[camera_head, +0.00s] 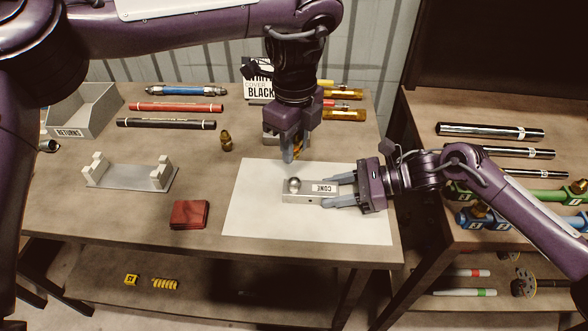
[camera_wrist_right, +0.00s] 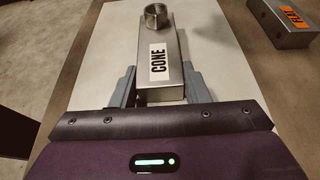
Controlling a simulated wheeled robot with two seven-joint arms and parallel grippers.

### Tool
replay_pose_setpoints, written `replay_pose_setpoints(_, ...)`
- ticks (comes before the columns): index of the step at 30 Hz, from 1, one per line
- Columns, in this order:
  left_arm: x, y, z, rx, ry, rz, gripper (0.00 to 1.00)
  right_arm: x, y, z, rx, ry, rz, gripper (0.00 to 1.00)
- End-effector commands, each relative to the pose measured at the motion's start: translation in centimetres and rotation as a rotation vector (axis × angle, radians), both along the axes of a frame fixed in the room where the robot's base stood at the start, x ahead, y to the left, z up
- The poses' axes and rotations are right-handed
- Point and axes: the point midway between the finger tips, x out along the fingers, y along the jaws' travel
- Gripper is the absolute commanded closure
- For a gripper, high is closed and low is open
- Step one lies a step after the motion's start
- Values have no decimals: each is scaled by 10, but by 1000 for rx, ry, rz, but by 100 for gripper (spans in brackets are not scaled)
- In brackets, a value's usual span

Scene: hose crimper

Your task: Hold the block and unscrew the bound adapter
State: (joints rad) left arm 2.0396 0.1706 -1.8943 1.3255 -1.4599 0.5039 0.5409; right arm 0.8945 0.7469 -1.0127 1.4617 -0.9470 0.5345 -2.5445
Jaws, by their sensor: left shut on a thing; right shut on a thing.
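The grey metal block labelled CONE (camera_head: 312,198) lies on the white sheet, and it also shows in the right wrist view (camera_wrist_right: 174,80). My right gripper (camera_head: 340,192) is shut on its right end, with one finger along each side. A round metal socket (camera_head: 294,184) stands at the block's free end, and its open top shows in the right wrist view (camera_wrist_right: 155,14). My left gripper (camera_head: 293,155) points down, behind and above the block, apart from the socket. It is shut on a small brass piece, apparently the adapter (camera_head: 297,147), mostly hidden by the fingers.
A second block labelled FLAT (camera_wrist_right: 284,22) lies behind. A red case (camera_head: 189,214), a grey cradle (camera_head: 130,178) and a RETURNS bin (camera_head: 84,112) are further left. Red and black tubes lie at the back.

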Motion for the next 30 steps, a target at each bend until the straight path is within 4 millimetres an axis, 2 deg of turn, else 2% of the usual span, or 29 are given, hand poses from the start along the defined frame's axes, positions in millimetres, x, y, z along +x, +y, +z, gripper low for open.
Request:
replay_pose_setpoints(3, 0, 0, 6, 1, -1, 0, 100, 0, 0, 0, 1, -1, 0, 95)
replay_pose_setpoints(10, 0, 0, 7, 1, 1, 0, 100, 0, 0, 0, 1, -1, 0, 95)
replay_pose_setpoints(11, 0, 0, 7, 0, 0, 0, 100, 0, 0, 0, 1, -1, 0, 56)
replay_pose_setpoints(16, 0, 0, 7, 0, 0, 0, 100, 0, 0, 0, 1, -1, 0, 34)
replay_pose_setpoints(25, 0, 0, 7, 0, 0, 0, 100, 0, -1, 1, 0, 0, 0, 33)
replay_pose_setpoints(30, 0, 0, 7, -1, 1, 0, 100, 1, -19, 7, -2, -2, -3, 33)
